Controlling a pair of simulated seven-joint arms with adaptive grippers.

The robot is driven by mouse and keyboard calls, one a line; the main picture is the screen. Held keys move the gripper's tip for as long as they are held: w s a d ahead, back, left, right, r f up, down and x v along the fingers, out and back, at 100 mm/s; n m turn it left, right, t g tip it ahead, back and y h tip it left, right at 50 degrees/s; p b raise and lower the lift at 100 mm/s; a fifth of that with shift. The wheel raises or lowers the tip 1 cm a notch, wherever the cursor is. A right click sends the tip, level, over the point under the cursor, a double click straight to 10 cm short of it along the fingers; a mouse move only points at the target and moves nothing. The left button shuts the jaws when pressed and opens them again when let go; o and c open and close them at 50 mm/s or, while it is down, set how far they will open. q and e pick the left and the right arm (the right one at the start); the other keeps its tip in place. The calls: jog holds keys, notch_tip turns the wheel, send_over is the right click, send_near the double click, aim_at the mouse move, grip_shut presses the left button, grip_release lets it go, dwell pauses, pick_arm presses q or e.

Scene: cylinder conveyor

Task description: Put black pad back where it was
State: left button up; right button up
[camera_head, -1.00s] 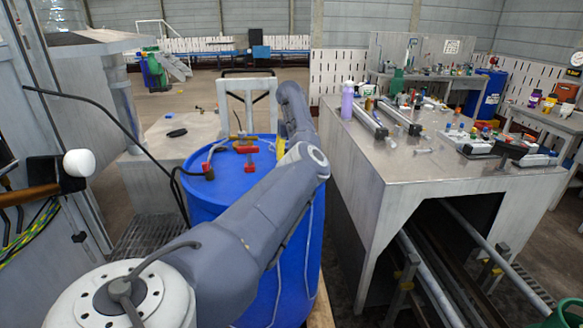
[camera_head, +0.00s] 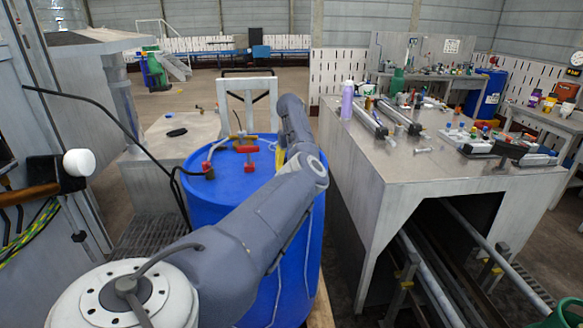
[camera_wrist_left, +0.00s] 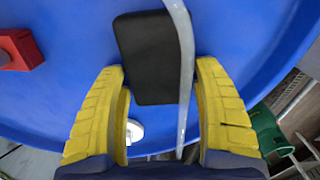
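A flat black pad (camera_wrist_left: 150,60) lies on the blue drum top in the left wrist view. A translucent hose (camera_wrist_left: 185,70) runs across its right side. My left gripper (camera_wrist_left: 160,72) has its two yellow fingers apart, on either side of the pad's near part. The fingertips look close to the pad's side edges; I cannot tell whether they touch it. In the head view my left arm reaches over the blue drum (camera_head: 228,185) and hides the pad. Only a bit of yellow finger (camera_head: 281,157) shows there. My right gripper is not in view.
A red-handled fitting (camera_head: 246,150) and hoses stand on the drum top. A red block also shows in the left wrist view (camera_wrist_left: 18,50). A metal bench (camera_head: 440,170) with tubes and bottles is at the right. A small dark object (camera_head: 177,132) lies on a grey surface behind the drum.

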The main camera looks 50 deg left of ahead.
pick_arm(q)
jog(key=shift+o, duration=0.8)
